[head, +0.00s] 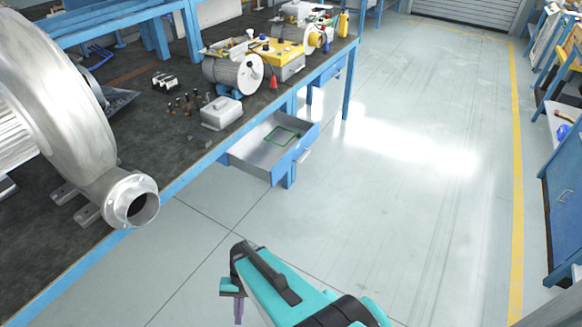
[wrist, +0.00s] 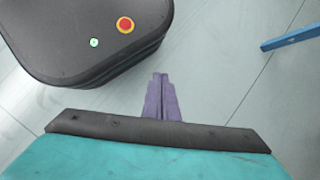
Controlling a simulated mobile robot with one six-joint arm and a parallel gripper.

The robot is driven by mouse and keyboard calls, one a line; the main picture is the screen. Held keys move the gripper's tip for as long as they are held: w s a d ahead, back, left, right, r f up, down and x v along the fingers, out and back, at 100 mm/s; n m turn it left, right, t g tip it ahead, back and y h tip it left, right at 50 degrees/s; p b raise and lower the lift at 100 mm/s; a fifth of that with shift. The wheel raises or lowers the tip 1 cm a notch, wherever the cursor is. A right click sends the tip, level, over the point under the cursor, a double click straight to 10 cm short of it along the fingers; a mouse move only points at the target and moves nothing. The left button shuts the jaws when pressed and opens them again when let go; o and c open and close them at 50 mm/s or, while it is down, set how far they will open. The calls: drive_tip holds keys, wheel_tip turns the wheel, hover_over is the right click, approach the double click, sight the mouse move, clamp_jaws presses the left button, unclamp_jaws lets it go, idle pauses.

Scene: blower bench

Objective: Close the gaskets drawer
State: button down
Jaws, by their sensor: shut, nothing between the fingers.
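The open drawer (head: 262,155) sticks out from under the workbench in the head view, with a blue front and a light handle (head: 304,156). A green square outline, perhaps a gasket, lies in it; no label is readable. My gripper (head: 238,312) is in the lower middle of the head view, over the floor and well short of the drawer, not touching it. In the wrist view its purple fingers (wrist: 162,82) are together with nothing between them. The drawer is not recognisable in the wrist view.
A large metal blower (head: 130,200) stands on the near left of the workbench (head: 140,135). A second, shut-looking drawer (head: 333,70) is farther along. Open floor (head: 390,200) lies right of the bench. Blue cabinets line the right edge.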

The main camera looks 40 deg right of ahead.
sight(283, 161)
drive_tip(key=w+d+r+m+t+y+b, duration=0.25)
drive_tip(key=w+d+r+m+t, duration=0.2)
drive_tip(key=w+d+m, duration=0.4)
drive_tip(key=w+d+r+m+t+y+b, duration=0.25)
drive_tip(key=w+d+m+t, duration=0.35)
drive_tip(key=w+d, duration=0.5)
drive_tip(key=s+d+r+m+t+h+b, duration=0.1)
drive_tip(key=d+r, duration=0.4)
drive_tip(key=d, duration=0.6)
drive_tip(key=s+d+r+m+t+h+b, duration=0.2)
drive_tip(key=d+r+m+t, duration=0.4)
drive_tip(key=d, duration=0.5)
drive_tip(key=s+d+r+m+t+h+b, duration=0.2)
drive_tip(key=s+d+r, duration=0.3)
drive_tip(key=d, duration=0.6)
drive_tip(key=shift+s+r+m+t+h, duration=0.3)
drive_tip(key=shift+m+t+h, duration=0.1)
drive_tip(key=shift+m+t, duration=0.35)
drive_tip(key=shift+w, duration=0.2)
drive_tip(key=x, duration=1.3)
drive_tip(key=shift+w+a+f+p, duration=0.15)
drive_tip(key=shift+w+p, duration=0.15)
drive_tip(key=shift+w, duration=0.1)
